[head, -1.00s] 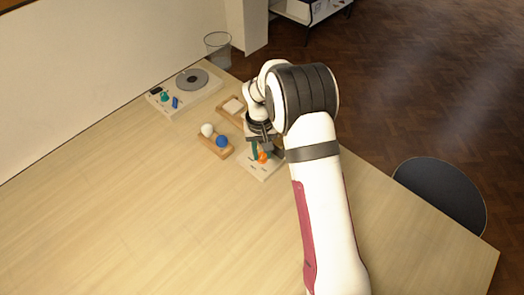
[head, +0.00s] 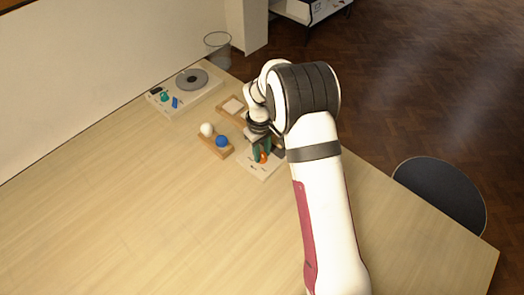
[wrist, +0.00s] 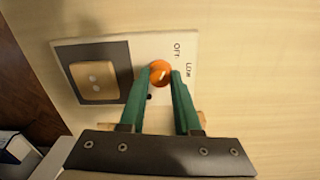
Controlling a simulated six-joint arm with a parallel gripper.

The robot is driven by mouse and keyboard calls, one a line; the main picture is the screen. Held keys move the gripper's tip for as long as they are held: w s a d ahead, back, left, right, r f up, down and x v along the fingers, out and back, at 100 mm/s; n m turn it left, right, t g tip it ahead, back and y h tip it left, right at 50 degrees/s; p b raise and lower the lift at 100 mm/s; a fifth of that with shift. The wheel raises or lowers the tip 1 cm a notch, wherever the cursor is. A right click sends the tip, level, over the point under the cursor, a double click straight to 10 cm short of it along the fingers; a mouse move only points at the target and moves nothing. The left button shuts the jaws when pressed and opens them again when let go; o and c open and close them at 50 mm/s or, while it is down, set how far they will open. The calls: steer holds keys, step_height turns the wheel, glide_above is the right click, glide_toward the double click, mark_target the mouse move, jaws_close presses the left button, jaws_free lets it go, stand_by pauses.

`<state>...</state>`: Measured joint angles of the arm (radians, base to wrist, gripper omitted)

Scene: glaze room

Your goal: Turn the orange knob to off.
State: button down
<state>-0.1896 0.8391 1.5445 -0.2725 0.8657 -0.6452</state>
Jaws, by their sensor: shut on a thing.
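The orange knob (wrist: 160,73) sits on a pale panel (wrist: 185,100) lettered OFF and LOW. It carries a light, slanted pointer mark; I cannot tell exactly which label it points at. My gripper (wrist: 161,76) has its two green fingers on either side of the knob and is shut on it. In the head view my gripper (head: 262,150) stands over the panel (head: 258,173), with the orange knob (head: 264,158) partly hidden between the fingers.
A wooden holder (head: 229,153) with a white ball (head: 207,130) and a blue ball (head: 222,141) stands left of the panel. A second pale panel (head: 170,107) with a grey disc (head: 192,79) lies farther back. The table's left and front areas are clear.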

stand_by(0.3)
steer(key=c, duration=0.6)
jaws_free()
steer(key=r, duration=1.6)
steer(key=shift+s+a, duration=0.2)
steer(key=shift+a, duration=0.05)
steer(key=s+d+r+m+y, duration=0.1)
steer(key=s+d+r+m, duration=0.2)
steer(key=s, duration=0.6)
steer(key=s+d+r+m, duration=0.2)
steer(key=s+r+m, duration=0.15)
steer(key=s, duration=0.55)
steer(key=s+f+m, duration=0.1)
steer(key=s+m, duration=0.1)
steer(key=s, duration=0.2)
steer(key=s+f+m, duration=0.1)
steer(key=s+m, duration=0.1)
steer(key=s, duration=0.3)
steer(key=s+f+m+y, duration=0.1)
steer(key=s+m, duration=0.1)
steer(key=s, duration=0.3)
steer(key=shift+f+m, duration=0.25)
steer(key=shift+f, duration=0.05)
